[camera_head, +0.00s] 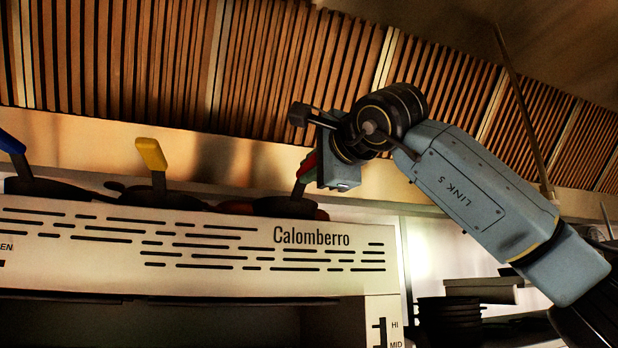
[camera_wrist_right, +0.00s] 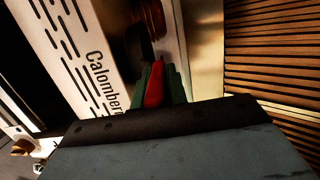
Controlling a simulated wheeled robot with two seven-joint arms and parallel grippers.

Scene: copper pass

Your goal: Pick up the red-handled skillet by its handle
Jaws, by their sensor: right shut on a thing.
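The red-handled skillet (camera_head: 287,208) sits on top of the white Calomberro appliance, toward its right end. Its red handle (camera_head: 307,167) stands tilted up. My right gripper (camera_head: 306,172) reaches in from the right and is shut on that handle. In the right wrist view the red handle (camera_wrist_right: 154,86) is between the two dark green fingers (camera_wrist_right: 155,84). The pan's dark body is only partly visible behind the appliance's top edge, so I cannot tell whether it touches the surface. My left gripper is not in view.
A yellow-handled pan (camera_head: 153,158) and a blue-handled pan (camera_head: 14,148) stand to the left on the same top. The white Calomberro appliance (camera_head: 215,225) fills the front. A slatted wood wall (camera_head: 130,65) rises behind. Stacked dark pans (camera_head: 448,312) stand lower right.

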